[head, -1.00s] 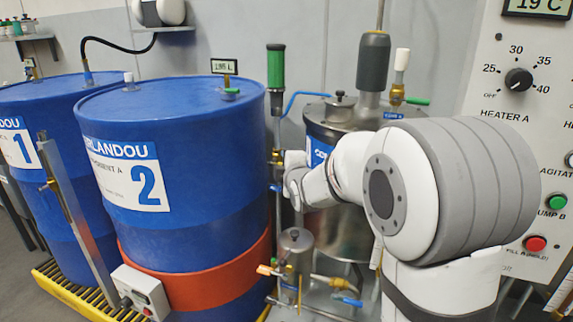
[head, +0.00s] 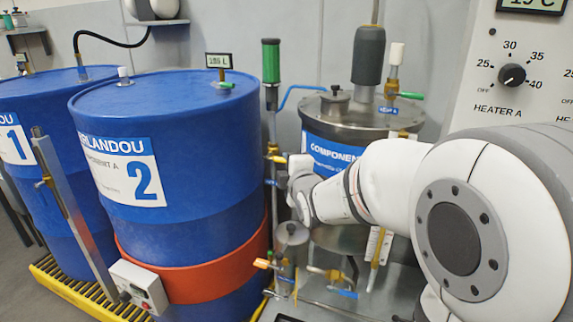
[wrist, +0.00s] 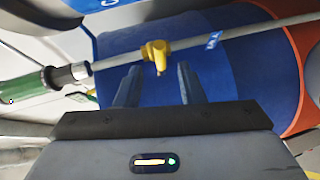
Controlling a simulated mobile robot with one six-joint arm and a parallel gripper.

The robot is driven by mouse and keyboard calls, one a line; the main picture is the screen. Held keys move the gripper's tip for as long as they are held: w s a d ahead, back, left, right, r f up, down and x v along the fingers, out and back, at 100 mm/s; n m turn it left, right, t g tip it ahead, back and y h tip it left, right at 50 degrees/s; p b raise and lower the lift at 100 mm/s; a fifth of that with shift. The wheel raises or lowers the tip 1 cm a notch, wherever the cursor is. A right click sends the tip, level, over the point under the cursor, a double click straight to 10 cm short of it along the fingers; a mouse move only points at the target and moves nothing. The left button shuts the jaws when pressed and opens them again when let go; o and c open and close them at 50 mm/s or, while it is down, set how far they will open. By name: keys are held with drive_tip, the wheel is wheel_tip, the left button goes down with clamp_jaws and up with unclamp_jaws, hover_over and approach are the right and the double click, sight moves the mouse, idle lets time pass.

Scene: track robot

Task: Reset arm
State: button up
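My white arm (head: 390,185) reaches from the right of the head view toward the pipe beside blue drum 2 (head: 190,215). I cannot tell the exact gap.
A steel tank (head: 365,122) stands behind my arm. A small metal pot (head: 291,240) with orange and blue valves sits below it. A heater panel (head: 515,70) is at the right. Blue drum 1 (head: 35,175) stands left.

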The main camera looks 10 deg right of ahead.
drive_tip(key=s+d+r+m+g+p, duration=0.1)
drive_tip(key=s+r+m+g+p, duration=0.3)
drive_tip(key=s+m+p, duration=0.2)
drive_tip(key=s+d+r+m+g+h+p, duration=0.1)
drive_tip(key=s+r+m+g+p, duration=0.3)
drive_tip(key=s+p, duration=0.6)
drive_tip(key=s+d+r+m+g+h+p, duration=0.1)
drive_tip(key=s+d+r+m+g+p, duration=0.2)
drive_tip(key=s, duration=1)
wheel_tip(320, 180, up, 2)
drive_tip(key=m+g+p, duration=0.2)
drive_tip(key=m+p, duration=0.3)
drive_tip(key=shift+s+d+r, duration=0.15)
drive_tip(key=shift+s+r, duration=0.05)
drive_tip(key=shift+s, duration=0.2)
